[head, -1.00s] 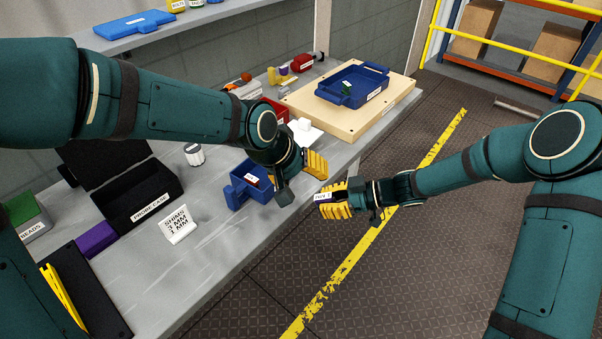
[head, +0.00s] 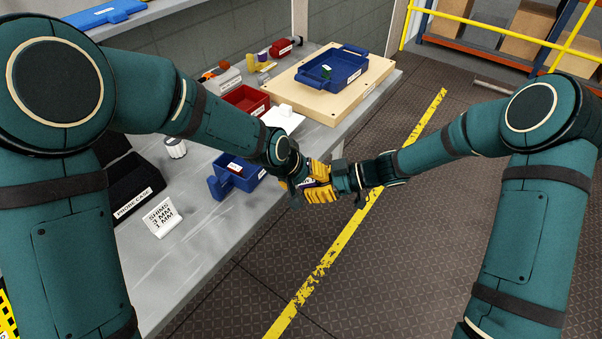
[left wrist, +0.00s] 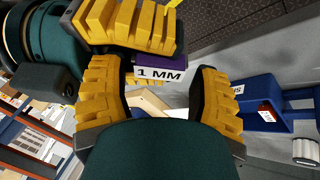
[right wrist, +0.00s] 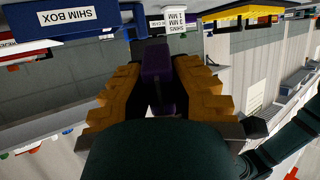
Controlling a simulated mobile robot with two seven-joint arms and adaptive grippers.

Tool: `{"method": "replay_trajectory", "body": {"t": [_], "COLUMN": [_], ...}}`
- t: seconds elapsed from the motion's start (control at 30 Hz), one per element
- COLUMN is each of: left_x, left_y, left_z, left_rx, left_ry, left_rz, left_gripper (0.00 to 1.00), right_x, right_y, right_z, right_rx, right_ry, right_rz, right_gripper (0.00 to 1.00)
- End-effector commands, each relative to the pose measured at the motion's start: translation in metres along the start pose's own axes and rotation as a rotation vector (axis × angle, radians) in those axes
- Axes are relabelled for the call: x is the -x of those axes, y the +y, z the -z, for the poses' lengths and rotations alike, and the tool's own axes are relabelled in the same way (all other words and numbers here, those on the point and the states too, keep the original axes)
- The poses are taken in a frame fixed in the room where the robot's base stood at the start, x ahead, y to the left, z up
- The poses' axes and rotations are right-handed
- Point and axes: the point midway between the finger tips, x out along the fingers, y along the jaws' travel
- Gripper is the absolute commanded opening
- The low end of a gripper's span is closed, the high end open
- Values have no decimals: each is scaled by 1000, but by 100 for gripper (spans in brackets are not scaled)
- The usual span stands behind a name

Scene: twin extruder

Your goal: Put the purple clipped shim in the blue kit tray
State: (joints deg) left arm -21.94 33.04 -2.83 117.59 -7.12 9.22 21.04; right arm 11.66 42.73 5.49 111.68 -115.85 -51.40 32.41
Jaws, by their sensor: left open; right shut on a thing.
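The purple shim, labelled 1 MM, is held in my right gripper (right wrist: 158,100); its purple body (right wrist: 157,75) shows between the yellow fingers in the right wrist view. In the left wrist view the shim (left wrist: 172,75) lies just beyond the gap of my open left gripper (left wrist: 158,90), with the right gripper's yellow pads above it. In the head view my left gripper (head: 292,182) and right gripper (head: 320,187) meet off the bench's front edge; the shim is mostly hidden there. The blue kit tray (head: 352,75) sits on a wooden board at the back, a small green item inside.
The blue shim box (head: 217,187) stands at the bench's front edge beside the left gripper. A red bin (head: 247,100), a white shim sign (head: 160,218), a black probe case (head: 135,190) and the wooden board (head: 292,92) occupy the bench. The space off the bench's front is clear.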

Motion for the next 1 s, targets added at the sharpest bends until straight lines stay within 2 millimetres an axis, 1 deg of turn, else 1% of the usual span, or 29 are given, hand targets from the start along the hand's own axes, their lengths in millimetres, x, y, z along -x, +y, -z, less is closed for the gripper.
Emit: {"method": "replay_trajectory", "body": {"t": [0.27,0.3,0.37,0.4,0.43,0.47,0.57,0.6,0.63,0.67,1.0], "left_x": [-1,-1,-1,-1,-1,-1,-1,-1,-1,-1,-1], "left_y": [0,0,0,0,0,0,0,-1,-1,-1,0], "left_z": [0,0,0,0,0,0,0,0,0,0,0], "left_rx": [1,1,1,1,1,1,1,1,1,1,1], "left_ry": [1,0,0,0,0,0,0,0,0,0,0], "left_rz": [0,0,0,0,0,0,1,1,1,1,0], "left_gripper": [62,60,39,25,15,8,8,2,2,2,2], "right_x": [0,0,0,0,0,0,0,0,0,0,2], "right_y": [0,0,0,0,0,0,0,0,0,0,0], "right_z": [0,0,0,0,0,0,0,0,0,0,0], "right_rx": [0,0,0,0,0,0,0,0,0,0,0], "right_ry": [0,0,0,0,0,0,0,0,0,0,0], "right_rz": [0,0,0,0,0,0,0,0,0,0,-1], "right_gripper": [0,0,0,0,0,0,0,27,38,44,44]}}
